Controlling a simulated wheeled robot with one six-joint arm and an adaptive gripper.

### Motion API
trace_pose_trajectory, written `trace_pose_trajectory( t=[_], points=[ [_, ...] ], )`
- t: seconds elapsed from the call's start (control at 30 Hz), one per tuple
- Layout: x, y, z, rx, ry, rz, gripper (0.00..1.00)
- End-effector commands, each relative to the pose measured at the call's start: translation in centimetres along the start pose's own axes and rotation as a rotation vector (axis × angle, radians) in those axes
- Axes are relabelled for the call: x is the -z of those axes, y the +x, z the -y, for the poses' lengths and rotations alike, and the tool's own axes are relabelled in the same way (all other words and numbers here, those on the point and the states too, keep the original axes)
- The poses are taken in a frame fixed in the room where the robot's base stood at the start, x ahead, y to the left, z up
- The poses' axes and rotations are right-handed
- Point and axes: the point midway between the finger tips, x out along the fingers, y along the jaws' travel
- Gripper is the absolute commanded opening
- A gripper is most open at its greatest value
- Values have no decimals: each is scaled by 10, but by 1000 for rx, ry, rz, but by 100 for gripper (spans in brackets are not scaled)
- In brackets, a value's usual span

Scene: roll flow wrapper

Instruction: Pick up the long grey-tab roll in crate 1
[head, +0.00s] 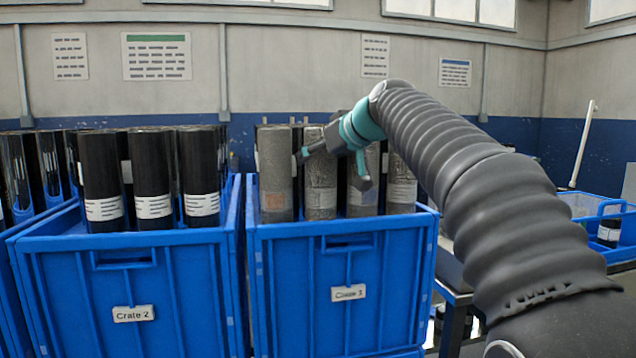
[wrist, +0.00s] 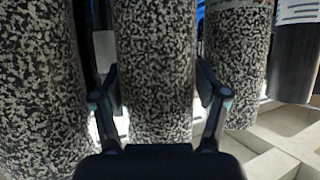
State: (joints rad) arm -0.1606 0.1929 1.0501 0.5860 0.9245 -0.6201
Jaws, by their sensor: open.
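Several grey speckled rolls stand upright in the right blue crate (head: 290,285), whose small label is hard to read. My gripper (head: 333,165) is above the crate among the roll tops, open. In the wrist view its fingers (wrist: 157,88) stand on either side of a speckled roll (wrist: 157,40), with no clear grip on it. I see no grey tab in either view. The rolls' lower parts are hidden by the crate wall.
Crate 2 (head: 125,260) stands close on the left, full of black rolls (head: 150,175) with white labels. Other speckled rolls (wrist: 40,90) flank the fingers closely. A blue bin (head: 625,240) sits at the far right. My arm hides part of the right side.

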Motion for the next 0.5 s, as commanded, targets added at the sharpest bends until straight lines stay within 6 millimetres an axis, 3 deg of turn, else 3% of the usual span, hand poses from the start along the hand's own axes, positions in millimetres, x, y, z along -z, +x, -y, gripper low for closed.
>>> trace_pose_trajectory(
  t=[0.1,0.17,0.4,0.5],
  points=[
    [0,-2,-2,-3,1,-1,73],
    [0,-2,-3,-4,1,-1,61],
    [0,-2,-3,-4,1,0,1],
    [2,-3,-2,-4,-1,-5,0]
  ],
)
